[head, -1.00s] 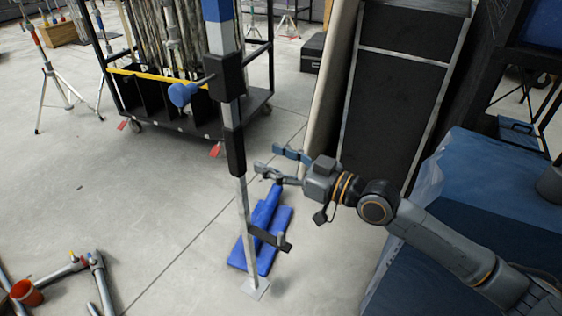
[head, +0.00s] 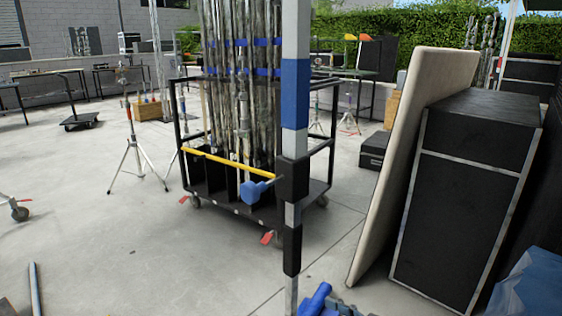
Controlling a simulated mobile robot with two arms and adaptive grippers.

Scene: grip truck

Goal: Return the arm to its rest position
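The task names only my arm. No arm link shows clearly in the head view now. A small blue-grey part (head: 346,309) at the bottom edge, beside a blue piece (head: 318,299), may be a fingertip of my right gripper. It is too cut off to tell whether that gripper is open or shut, or whether it touches the blue piece. My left gripper is not in view.
A beige panel (head: 400,170) leans on a black case (head: 465,200) at right. Floor (head: 130,235) at left is mostly clear.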

